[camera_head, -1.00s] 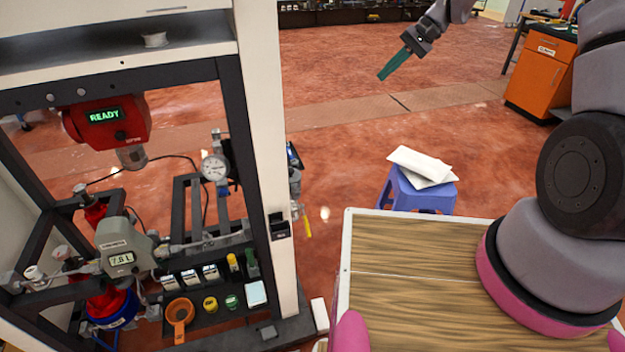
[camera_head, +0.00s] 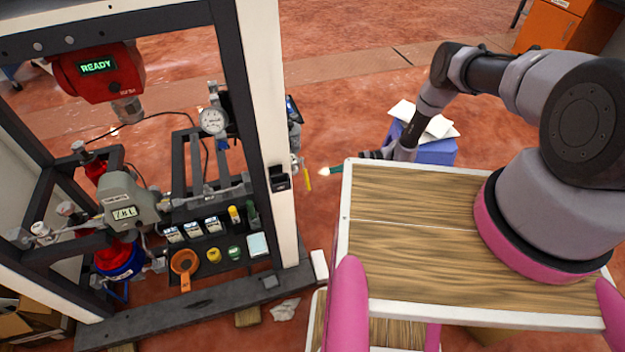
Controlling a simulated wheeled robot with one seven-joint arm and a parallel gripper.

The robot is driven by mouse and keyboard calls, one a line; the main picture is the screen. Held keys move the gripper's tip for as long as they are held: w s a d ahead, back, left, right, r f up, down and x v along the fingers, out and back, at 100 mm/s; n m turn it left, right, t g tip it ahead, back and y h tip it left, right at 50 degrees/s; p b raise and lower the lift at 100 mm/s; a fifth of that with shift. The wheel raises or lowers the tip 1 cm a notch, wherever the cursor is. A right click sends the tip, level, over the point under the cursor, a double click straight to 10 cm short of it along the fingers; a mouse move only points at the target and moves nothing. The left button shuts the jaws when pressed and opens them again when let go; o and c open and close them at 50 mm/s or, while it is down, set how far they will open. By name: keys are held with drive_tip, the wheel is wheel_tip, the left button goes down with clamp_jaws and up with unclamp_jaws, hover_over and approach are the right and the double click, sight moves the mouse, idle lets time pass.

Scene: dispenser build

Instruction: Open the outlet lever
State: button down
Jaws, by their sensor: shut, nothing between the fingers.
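The outlet lever (camera_head: 308,178) is a small yellow handle. It hangs slanting down from a metal fitting (camera_head: 296,162) on the outer right side of the dispenser frame. The gap in depth is hard to judge.
The white frame post (camera_head: 269,130) stands just left of the lever. A blue stool (camera_head: 436,152) with white papers (camera_head: 425,120) lies behind my arm. My wood-topped base fills the lower right. Red floor lies open beyond the lever.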

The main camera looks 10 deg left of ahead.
sight(305, 173)
drive_tip(key=s+a, duration=0.5)
drive_tip(key=a, duration=0.3)
drive_tip(key=shift+s+a+f, duration=0.2)
drive_tip(key=shift+f, duration=0.1)
drive_tip(key=shift+s+d+r+m, duration=0.15)
drive_tip(key=shift+s+r+m, duration=0.15)
drive_tip(key=shift+m, duration=0.3)
idle(0.6)
drive_tip(key=r+m, duration=0.1)
drive_tip(key=s+r+m+g+h, duration=0.1)
drive_tip(key=m, duration=0.1)
drive_tip(key=s+d+r+m+g, duration=0.1)
drive_tip(key=r, duration=0.1)
drive_tip(key=shift+s+d+m+h, duration=0.1)
drive_tip(key=shift+s+m+h, duration=0.2)
drive_tip(key=shift+h, duration=0.1)
drive_tip(key=shift+r, duration=0.15)
idle(0.3)
idle(0.3)
